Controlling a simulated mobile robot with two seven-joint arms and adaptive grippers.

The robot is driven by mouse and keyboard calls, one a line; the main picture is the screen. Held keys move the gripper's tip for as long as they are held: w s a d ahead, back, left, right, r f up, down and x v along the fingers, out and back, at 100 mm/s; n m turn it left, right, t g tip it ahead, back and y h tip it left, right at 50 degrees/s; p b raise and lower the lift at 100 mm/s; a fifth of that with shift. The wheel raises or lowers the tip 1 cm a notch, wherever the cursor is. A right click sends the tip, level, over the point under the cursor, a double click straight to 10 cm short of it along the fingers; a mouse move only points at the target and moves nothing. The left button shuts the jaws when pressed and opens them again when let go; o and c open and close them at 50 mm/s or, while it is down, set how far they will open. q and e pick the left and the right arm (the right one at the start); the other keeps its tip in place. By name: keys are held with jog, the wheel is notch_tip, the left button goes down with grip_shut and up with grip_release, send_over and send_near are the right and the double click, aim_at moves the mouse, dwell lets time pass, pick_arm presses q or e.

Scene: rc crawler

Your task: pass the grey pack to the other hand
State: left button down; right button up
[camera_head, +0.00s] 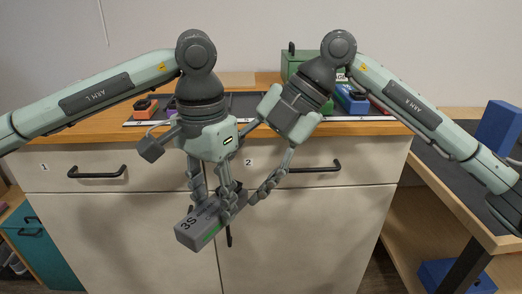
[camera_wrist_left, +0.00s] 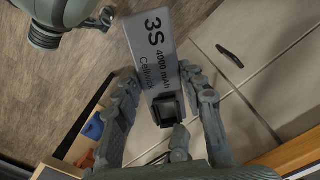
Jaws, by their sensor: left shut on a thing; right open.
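The grey pack (camera_head: 196,231) is a dark grey block marked "3S". It is tilted in the air in front of the cabinet in the head view. My left gripper (camera_head: 213,203) points down and is shut on it. In the left wrist view the pack (camera_wrist_left: 152,40) sits between both fingers of my left gripper (camera_wrist_left: 160,82), its lettered face showing and a black connector at its near end. My right gripper (camera_head: 248,188) is open, angled down and left, close beside the left gripper and the pack. Its far finger is partly hidden behind the left gripper.
The cabinet (camera_head: 300,235) with black handles (camera_head: 97,172) stands behind the pack. Its wooden top (camera_head: 385,128) carries a dark mat, a green box (camera_head: 300,62) and a blue block (camera_head: 351,98). A side bench (camera_head: 450,190) stands at right.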

jog(key=shift+x, duration=1.6)
jog(key=c, duration=1.1)
pick_arm(q)
jog(key=c, duration=0.8)
grip_release()
jog(key=shift+c, duration=0.2)
pick_arm(e)
grip_shut()
